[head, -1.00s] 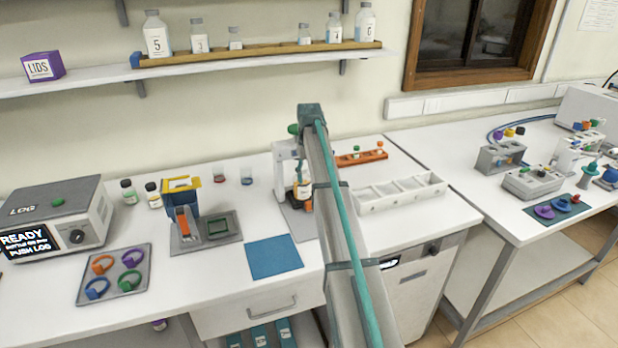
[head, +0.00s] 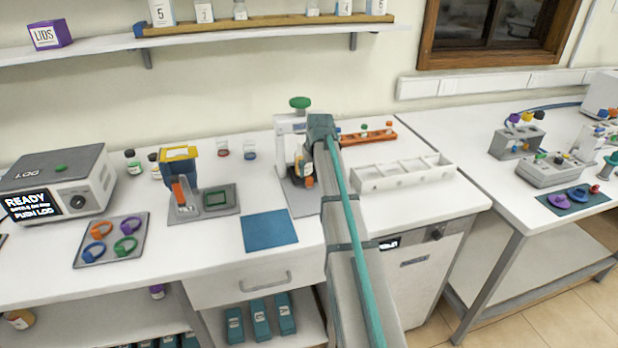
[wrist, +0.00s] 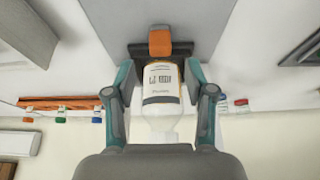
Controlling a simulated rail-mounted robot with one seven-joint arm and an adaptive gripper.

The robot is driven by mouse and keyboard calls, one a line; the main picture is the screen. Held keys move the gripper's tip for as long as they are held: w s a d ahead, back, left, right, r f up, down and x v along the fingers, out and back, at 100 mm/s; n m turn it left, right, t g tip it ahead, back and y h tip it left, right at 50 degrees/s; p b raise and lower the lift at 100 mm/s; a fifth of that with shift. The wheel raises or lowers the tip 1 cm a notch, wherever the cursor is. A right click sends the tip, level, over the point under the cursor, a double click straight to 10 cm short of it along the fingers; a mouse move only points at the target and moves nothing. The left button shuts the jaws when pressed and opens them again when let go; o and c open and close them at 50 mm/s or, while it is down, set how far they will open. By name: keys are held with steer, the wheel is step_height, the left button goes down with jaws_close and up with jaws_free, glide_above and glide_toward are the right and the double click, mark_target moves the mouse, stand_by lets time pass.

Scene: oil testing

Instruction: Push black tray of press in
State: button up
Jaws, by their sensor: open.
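The press (head: 284,128) is a white frame with a green knob (head: 300,102) on a grey base plate, at the back middle of the bench in the head view. In the wrist view its black tray (wrist: 182,48) shows with an orange handle (wrist: 160,42). A white bottle with a printed label (wrist: 161,85) is at the tray, its cap towards my palm. My gripper (wrist: 160,72) is open, one finger on each side of the bottle, with a small gap visible on both sides. In the head view my arm hides part of the press and tray.
A white compartment rack (head: 400,178) and an orange rack (head: 368,136) stand right of the press. A blue mat (head: 270,231) and a grey fixture with an orange lever (head: 180,191) lie to the left. The bench front near the mat is clear.

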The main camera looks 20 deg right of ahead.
mark_target(309, 178)
steer(key=shift+p+x, duration=0.6)
steer(key=shift+x, duration=2.3)
jaws_close()
